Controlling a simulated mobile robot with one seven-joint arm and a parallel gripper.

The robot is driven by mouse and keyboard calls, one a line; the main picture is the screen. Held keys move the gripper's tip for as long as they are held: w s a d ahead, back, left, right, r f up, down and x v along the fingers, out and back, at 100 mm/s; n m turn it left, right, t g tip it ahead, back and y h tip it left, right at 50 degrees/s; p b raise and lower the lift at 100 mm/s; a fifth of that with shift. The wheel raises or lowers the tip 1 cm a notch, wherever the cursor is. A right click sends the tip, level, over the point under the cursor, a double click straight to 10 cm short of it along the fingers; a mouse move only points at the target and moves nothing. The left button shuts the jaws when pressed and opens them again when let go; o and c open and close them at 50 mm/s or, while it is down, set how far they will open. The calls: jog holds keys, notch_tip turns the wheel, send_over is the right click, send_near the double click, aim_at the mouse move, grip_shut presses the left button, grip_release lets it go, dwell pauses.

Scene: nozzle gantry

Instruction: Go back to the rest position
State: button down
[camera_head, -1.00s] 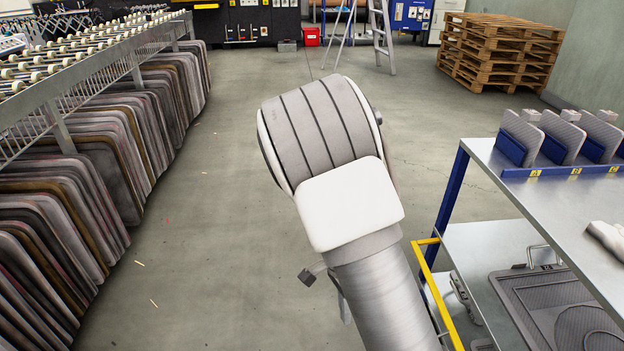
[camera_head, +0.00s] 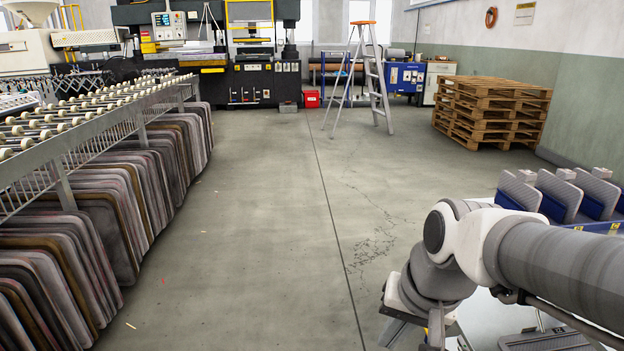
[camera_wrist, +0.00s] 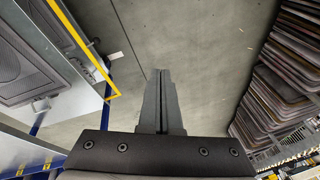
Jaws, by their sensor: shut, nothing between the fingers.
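My gripper (camera_wrist: 161,100) shows in the wrist view with its two dark fingers together and nothing between them. It hangs over bare grey floor. In the head view my arm is folded at the lower right, in front of the metal workbench, and the fingertips there are cut off or hidden at the bottom edge.
The workbench carries blue-and-grey dividers (camera_head: 538,195). A yellow rail (camera_wrist: 84,45) edges its lower shelf in the wrist view. Pallets (camera_head: 490,112) and a stepladder (camera_head: 372,75) stand at the back. The middle floor is clear.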

jog(key=s+d+r+n+t+h, duration=0.2)
jog(key=s+d+r+n+t, duration=0.1)
jog(key=s+r, duration=0.25)
notch_tip(320, 180, up, 25)
jog(key=p, duration=2.6)
jog(key=shift+f+g, duration=0.15)
jog(key=shift+g, duration=0.15)
jog(key=shift+w, duration=0.1)
